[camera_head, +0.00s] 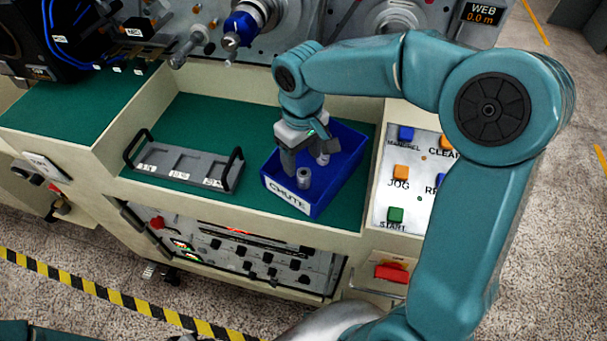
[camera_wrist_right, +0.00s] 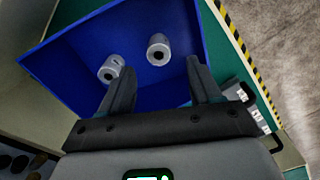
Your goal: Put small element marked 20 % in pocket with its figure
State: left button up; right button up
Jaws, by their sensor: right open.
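Two small grey cylindrical elements with dark centre holes lie in the blue chute bin (camera_head: 345,172): one (camera_wrist_right: 159,49) and another (camera_wrist_right: 110,69) in the right wrist view. One element (camera_head: 304,178) shows in the head view; I cannot read a figure on either. My right gripper (camera_head: 306,163) points down into the bin, open, its fingers apart with nothing between them. In the wrist view the right gripper (camera_wrist_right: 162,78) has the elements ahead of its fingertips. The grey pocket tray (camera_head: 188,160) stands left of the bin; its white pocket labels are too small to read surely. My left gripper is out of view.
The tray has black handles at both ends. A button panel (camera_head: 396,190) stands right of the bin. Spindles (camera_head: 240,28) project from the machine behind. Green shelf surface (camera_head: 200,112) is clear behind the tray.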

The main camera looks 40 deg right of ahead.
aim_at(304, 174)
jog(key=shift+a+f, duration=0.15)
jog(key=shift+f, duration=0.4)
jog(key=shift+s+a+f, duration=0.1)
jog(key=shift+s, duration=0.1)
jog(key=f, duration=0.5)
jog(key=shift+d+f+p, duration=0.15)
jog(key=shift+d+p, duration=0.2)
jog(key=shift+p, duration=0.05)
jog(key=shift+s, duration=0.2)
jog(key=shift+w, duration=0.15)
jog(key=c, duration=1.1)
